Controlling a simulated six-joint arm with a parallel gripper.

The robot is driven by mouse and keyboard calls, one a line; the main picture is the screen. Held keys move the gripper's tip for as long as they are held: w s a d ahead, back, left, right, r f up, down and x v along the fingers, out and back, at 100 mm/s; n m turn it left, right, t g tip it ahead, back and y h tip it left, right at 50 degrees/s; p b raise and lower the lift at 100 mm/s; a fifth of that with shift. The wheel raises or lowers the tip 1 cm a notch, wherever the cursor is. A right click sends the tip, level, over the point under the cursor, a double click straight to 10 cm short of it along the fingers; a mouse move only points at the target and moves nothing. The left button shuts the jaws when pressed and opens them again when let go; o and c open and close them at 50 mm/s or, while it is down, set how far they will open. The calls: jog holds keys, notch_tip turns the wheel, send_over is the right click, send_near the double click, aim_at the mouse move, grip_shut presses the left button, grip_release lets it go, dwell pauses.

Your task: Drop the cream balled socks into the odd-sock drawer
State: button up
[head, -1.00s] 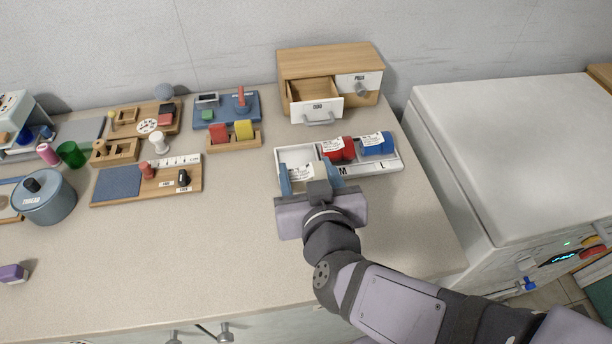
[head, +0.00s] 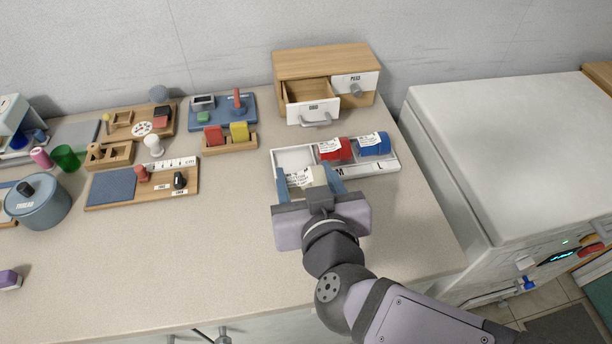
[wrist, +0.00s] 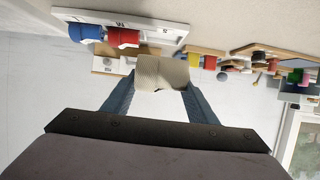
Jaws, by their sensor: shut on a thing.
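The cream balled socks (head: 319,177) are held between the two blue fingers of my gripper (head: 311,178), at the front left of the sock tray. A white printed slip shows beside them. In the wrist view the socks (wrist: 162,73) sit between the fingertips of my gripper (wrist: 160,85), with a ribbed cream surface. The odd-sock drawer (head: 313,112), its white front labelled ODD with a grey handle, is pulled open in the wooden cabinet (head: 325,62) behind the tray. Its visible inside looks empty.
The white sock tray (head: 388,167) holds red socks (head: 336,151) and blue socks (head: 373,144); its left compartment (head: 290,160) looks empty. A closed drawer (head: 357,84) is beside the open one. A block holder (head: 229,144) stands left.

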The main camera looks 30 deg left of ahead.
jog(key=w+a+r+p, duration=0.4)
jog(key=a+r+p, duration=0.1)
notch_tip(320, 180, up, 4)
jog(key=r+p, duration=0.1)
jog(key=p, duration=1)
send_over(310, 102)
jog(key=s+a, duration=0.1)
jog(key=w+f+p, duration=0.2)
jog(key=w+p, duration=0.1)
jog(key=w, duration=0.2)
jog(key=shift+w+a+f, duration=0.2)
jog(key=shift+w+a, duration=0.15)
jog(key=shift+a, duration=0.05)
jog(key=shift+f, duration=0.1)
jog(key=shift+f+b, duration=1.35)
jog(key=shift+f, duration=1.5)
jog(key=o, duration=1.1)
